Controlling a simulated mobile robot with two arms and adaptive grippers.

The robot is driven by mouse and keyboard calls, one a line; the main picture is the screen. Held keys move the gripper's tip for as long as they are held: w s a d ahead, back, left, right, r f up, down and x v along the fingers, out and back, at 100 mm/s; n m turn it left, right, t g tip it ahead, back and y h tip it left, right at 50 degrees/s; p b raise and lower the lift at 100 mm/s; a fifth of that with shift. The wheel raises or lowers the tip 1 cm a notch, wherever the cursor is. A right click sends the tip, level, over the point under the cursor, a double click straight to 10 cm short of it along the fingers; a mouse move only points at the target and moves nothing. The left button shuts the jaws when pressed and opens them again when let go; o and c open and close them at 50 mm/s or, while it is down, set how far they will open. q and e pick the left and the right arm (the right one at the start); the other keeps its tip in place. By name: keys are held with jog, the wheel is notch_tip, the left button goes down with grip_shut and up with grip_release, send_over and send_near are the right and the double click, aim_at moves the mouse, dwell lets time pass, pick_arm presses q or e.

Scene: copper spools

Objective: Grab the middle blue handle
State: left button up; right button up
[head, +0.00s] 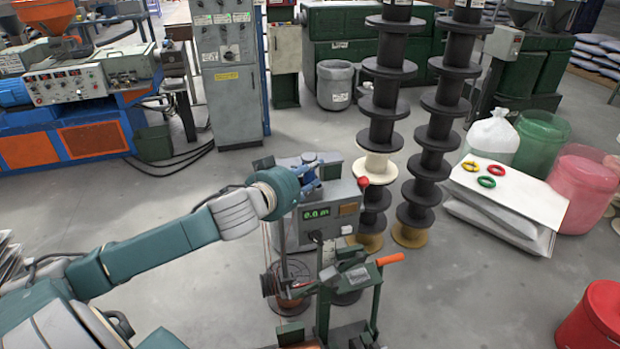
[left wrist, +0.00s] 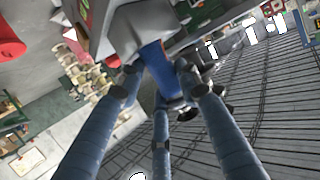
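A blue handle (left wrist: 155,72) sticks out from a grey machine part in the left wrist view. The fingers of my left gripper (left wrist: 156,80) are spread around it, with the tips close on both sides and a third finger near its end. Firm contact cannot be made out. In the head view my left gripper (head: 306,183) is at the left side of the grey measuring machine (head: 329,213), which has a green display, and largely hides the handle there. My right gripper is out of view.
A red knob (head: 364,182) sits at the machine's right edge. An orange-handled lever (head: 390,259) is below on a green frame. Tall stacks of black spools (head: 384,104) stand close behind right.

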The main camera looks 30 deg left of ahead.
pick_arm(q)
jog(key=shift+a, duration=0.1)
jog(key=shift+c, duration=1)
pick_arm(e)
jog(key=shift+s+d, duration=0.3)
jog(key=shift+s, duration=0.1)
